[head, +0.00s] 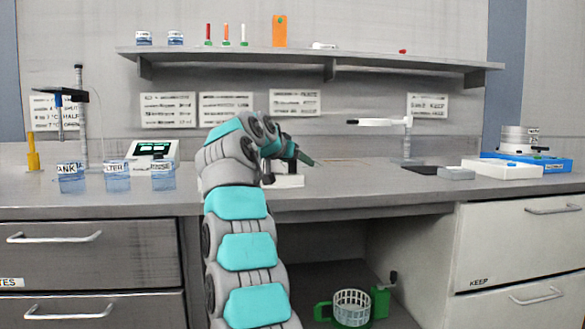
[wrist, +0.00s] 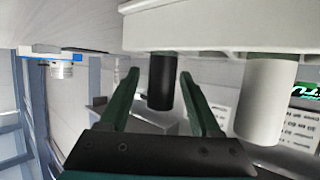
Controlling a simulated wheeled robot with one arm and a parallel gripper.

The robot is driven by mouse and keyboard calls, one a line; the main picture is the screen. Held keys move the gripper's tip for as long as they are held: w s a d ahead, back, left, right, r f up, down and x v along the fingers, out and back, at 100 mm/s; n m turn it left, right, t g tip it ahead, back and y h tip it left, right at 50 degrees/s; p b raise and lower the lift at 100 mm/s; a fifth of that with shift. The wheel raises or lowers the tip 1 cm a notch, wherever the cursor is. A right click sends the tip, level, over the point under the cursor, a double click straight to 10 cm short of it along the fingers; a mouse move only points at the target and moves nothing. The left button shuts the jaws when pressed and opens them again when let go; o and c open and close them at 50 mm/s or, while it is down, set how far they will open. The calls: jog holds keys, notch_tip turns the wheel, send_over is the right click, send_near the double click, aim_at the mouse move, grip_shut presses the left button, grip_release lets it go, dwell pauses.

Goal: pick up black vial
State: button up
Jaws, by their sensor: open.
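The black vial (wrist: 161,82) shows in the wrist view, set in a white block (wrist: 215,32). This view looks upside down, so the vial appears to hang from the block. My gripper (wrist: 160,76) is open, with one green finger on each side of the black vial and visible gaps between. A white vial (wrist: 265,100) stands in the same block to the right. In the head view my gripper (head: 302,158) is at the bench beside the white block (head: 290,181); my arm hides the vials there.
Three labelled blue beakers (head: 116,178) stand left on the bench (head: 335,180). A grey stand (head: 407,140) and a blue tray (head: 540,162) are to the right. A shelf (head: 300,57) runs above. A white basket (head: 352,308) sits below. The bench between block and stand is mostly clear.

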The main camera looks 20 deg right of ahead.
grip_shut()
dwell(0.5)
